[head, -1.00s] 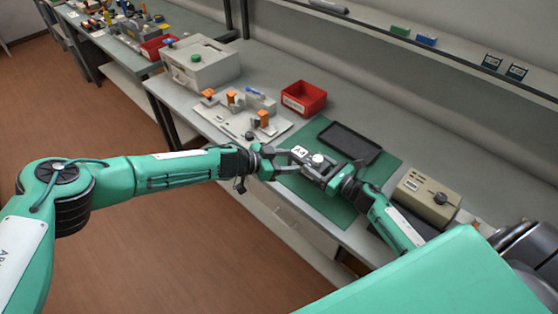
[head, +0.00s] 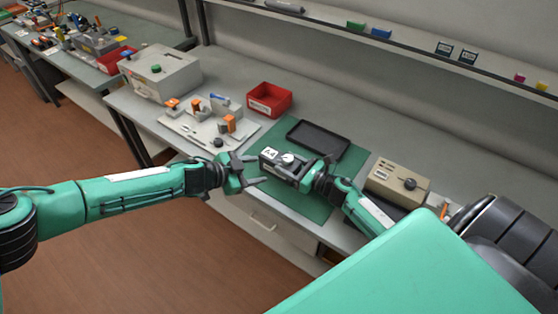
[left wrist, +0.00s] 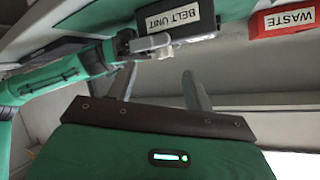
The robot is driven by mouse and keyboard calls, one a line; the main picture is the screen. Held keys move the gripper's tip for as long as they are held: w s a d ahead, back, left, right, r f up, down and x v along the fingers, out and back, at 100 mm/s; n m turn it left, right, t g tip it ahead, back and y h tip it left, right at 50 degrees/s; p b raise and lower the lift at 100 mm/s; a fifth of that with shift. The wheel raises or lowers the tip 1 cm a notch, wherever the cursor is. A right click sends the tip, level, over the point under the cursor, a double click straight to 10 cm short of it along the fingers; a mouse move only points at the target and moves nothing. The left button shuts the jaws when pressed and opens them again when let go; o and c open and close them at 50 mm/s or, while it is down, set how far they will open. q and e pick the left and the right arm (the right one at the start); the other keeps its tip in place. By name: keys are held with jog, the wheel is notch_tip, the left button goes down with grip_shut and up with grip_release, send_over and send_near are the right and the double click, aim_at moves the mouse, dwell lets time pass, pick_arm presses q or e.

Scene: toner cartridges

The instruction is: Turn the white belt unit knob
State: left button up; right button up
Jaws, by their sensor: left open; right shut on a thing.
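The belt unit (head: 273,165) is a small grey-black block with a white "A-4" label and a white round knob (head: 288,158) on top. My right gripper (head: 306,175) is shut on it from its right side and holds it over the green mat. My left gripper (head: 256,171) is open and empty just left of the unit, its fingers apart from it. In the left wrist view the knob (left wrist: 165,53) shows beyond my open left gripper (left wrist: 160,75), beside my right gripper (left wrist: 125,45).
A black tray (head: 318,138) lies on the green mat (head: 352,165); its "BELT UNIT" label shows in the left wrist view. A red bin (head: 270,98) stands behind. A white fixture board (head: 190,135) lies left, a beige box (head: 398,182) right.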

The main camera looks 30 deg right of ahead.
pick_arm(q)
jog(key=s+f+m, duration=0.1)
jog(key=m, duration=0.3)
jog(key=m+t+y, duration=0.2)
jog(key=m+t, duration=0.6)
jog(key=m, duration=1.3)
send_near(287, 159)
jog(key=shift+x, duration=4.6)
